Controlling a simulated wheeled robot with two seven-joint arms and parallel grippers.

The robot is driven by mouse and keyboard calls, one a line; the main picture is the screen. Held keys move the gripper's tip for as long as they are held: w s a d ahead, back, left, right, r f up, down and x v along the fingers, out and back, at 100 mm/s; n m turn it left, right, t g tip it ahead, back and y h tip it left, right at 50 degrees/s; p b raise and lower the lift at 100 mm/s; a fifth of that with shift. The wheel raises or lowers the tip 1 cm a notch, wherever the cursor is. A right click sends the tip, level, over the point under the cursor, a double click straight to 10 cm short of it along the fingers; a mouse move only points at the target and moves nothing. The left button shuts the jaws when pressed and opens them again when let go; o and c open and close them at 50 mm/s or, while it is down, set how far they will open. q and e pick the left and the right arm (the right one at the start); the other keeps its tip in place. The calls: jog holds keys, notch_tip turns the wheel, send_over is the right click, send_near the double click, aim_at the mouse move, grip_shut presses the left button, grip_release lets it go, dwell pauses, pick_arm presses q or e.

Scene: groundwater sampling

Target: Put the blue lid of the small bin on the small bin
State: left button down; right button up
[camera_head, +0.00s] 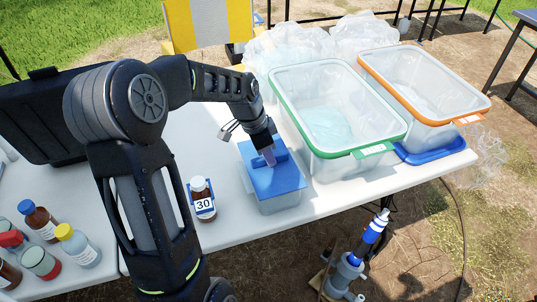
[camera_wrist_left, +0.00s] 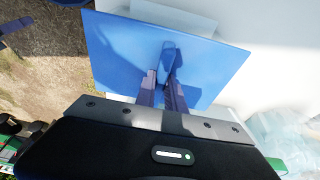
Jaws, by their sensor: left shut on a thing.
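The blue lid (camera_head: 270,179) lies over the top of the small clear bin (camera_head: 283,205) near the table's front edge. In the head view the lid looks nearly flat over the bin; whether it is fully seated I cannot tell. My left gripper (camera_head: 268,157) comes down from above and is shut on the lid's raised handle. In the left wrist view the blue lid (camera_wrist_left: 205,62) fills the middle, with the left gripper's fingertips (camera_wrist_left: 163,78) at its handle (camera_wrist_left: 168,58). A pale part of the bin (camera_wrist_left: 175,14) shows past the lid's edge. My right gripper is not in view.
A green-rimmed clear bin (camera_head: 398,135) stands close to the right, with an orange-rimmed bin (camera_head: 470,107) beyond it. A brown bottle marked 30 (camera_head: 201,197) stands left of the small bin. Several bottles (camera_head: 77,245) stand at the left.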

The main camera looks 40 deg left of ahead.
pick_arm(q)
jog(key=shift+f, duration=0.35)
jog(key=c, duration=1.3)
grip_release()
jog(key=shift+c, duration=0.2)
jog(key=v, duration=0.8)
jog(key=shift+b, duration=0.4)
jog(key=shift+f, duration=0.1)
